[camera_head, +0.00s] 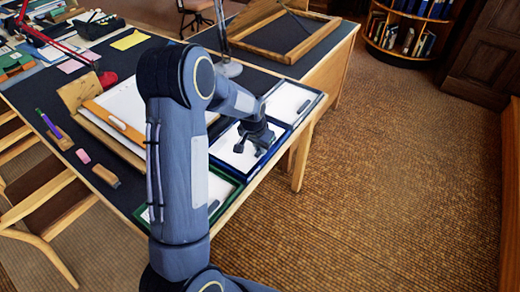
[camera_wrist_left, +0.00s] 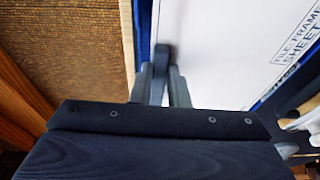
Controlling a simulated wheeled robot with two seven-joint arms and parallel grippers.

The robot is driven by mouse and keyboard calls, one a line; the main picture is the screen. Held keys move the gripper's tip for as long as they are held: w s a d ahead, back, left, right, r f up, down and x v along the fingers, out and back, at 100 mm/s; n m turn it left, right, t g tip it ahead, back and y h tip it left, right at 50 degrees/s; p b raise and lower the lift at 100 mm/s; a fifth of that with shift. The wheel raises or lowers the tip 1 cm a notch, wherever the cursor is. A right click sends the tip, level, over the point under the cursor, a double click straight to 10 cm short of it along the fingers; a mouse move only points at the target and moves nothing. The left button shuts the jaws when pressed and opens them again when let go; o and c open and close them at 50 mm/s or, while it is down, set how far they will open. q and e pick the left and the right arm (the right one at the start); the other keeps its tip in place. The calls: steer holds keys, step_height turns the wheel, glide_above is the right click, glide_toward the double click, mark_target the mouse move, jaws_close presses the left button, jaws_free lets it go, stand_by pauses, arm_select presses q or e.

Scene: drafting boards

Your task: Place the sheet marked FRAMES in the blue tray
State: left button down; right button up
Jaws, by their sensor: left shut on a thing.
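The white sheet (camera_head: 227,150) is within the outline of the blue tray (camera_head: 262,165) in the head view. In the left wrist view the sheet (camera_wrist_left: 225,50) fills much of the upper right, with print reading FRAME and SHEET, partly cut off. The blue rim of the tray (camera_wrist_left: 145,35) runs along its left side. My left gripper (camera_head: 250,147) is over the tray, shut on the sheet's dark grip (camera_wrist_left: 162,62). I cannot tell whether the sheet rests on the tray floor or hangs just above it. My right gripper is not in view.
A green-rimmed tray (camera_head: 235,190) lies nearer, partly behind my arm. A drawing board (camera_head: 120,105) stands to the left. The table edge drops to open floor (camera_head: 400,200) on the right.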

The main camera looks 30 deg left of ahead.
arm_select(q)
steer(key=shift+f, duration=0.7)
steer(key=shift+f, duration=0.15)
steer(key=c, duration=1.4)
jaws_free()
steer(key=shift+r, duration=0.2)
